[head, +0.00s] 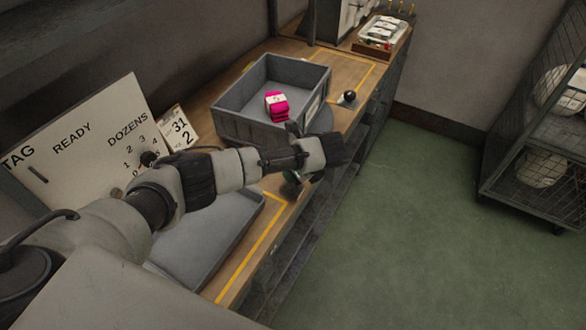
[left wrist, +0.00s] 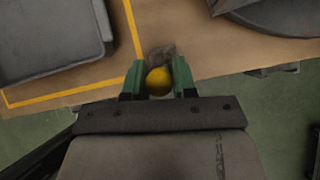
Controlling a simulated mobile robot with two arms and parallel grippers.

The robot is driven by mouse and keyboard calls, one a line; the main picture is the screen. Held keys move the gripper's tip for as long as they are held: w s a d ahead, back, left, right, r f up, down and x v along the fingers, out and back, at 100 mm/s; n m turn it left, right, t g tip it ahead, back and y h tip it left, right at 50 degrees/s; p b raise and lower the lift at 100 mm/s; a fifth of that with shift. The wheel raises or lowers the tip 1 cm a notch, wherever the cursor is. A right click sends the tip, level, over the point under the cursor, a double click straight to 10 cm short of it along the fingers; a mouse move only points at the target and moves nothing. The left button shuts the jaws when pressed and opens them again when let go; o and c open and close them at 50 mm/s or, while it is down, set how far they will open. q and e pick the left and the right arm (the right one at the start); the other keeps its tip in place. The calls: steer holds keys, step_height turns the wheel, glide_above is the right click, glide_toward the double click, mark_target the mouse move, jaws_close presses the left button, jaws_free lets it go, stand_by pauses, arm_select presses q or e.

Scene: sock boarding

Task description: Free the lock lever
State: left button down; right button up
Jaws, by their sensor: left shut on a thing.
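My left gripper (left wrist: 158,82) has its two green fingers on either side of a round yellow knob (left wrist: 158,81) and is shut on it. A small grey piece (left wrist: 161,55) shows just beyond the knob, at the bench edge. The knob looks like the end of the lock lever, but the lever's shaft is hidden. In the head view my left gripper (head: 292,178) points down at the front edge of the bench, and my wrist hides most of what it holds. My right gripper is in neither view.
A grey bin (head: 235,127) with pink packs (head: 277,106) stands on the wooden bench behind my wrist. A dark round plate (left wrist: 285,12) is near the gripper. A grey tray (head: 190,245) lies left of it. A black knob (head: 348,97) stands farther back.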

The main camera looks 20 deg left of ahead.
arm_select(q)
steer(key=c, duration=0.9)
jaws_free()
steer(key=shift+d, duration=0.1)
steer(key=v, duration=1)
steer(key=shift+d+r+b, duration=0.2)
steer(key=shift+r+b, duration=0.1)
steer(key=shift+b, duration=0.05)
steer(key=shift+s, duration=0.1)
